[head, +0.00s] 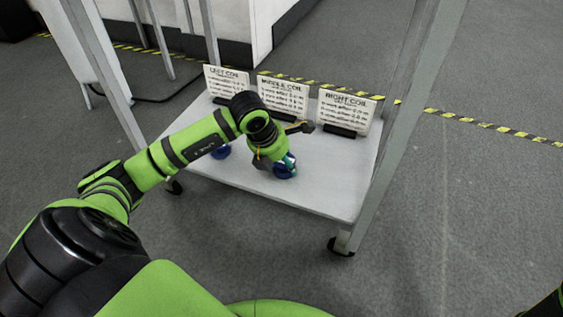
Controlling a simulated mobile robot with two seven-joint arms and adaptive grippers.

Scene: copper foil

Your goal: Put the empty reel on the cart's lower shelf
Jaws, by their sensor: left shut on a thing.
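The cart's lower shelf (330,195) is a pale board between grey posts in the middle of the head view. My left arm reaches over it from the left. My left gripper (287,162) points down near the middle of the shelf, shut on a small dark blue reel (284,173). The reel is at or just above the shelf surface; I cannot tell whether it touches. The gripper partly covers it, so I cannot see whether it is bare. A second blue round thing (220,152) shows on the shelf, mostly behind my left arm. My right gripper is out of view.
Three printed cards stand along the shelf's back edge: left coil (226,81), middle coil (283,98) and right coil (345,111). The cart's right post (402,120) rises beside the shelf. The shelf's front right part is clear. Yellow-black floor tape (490,127) runs behind.

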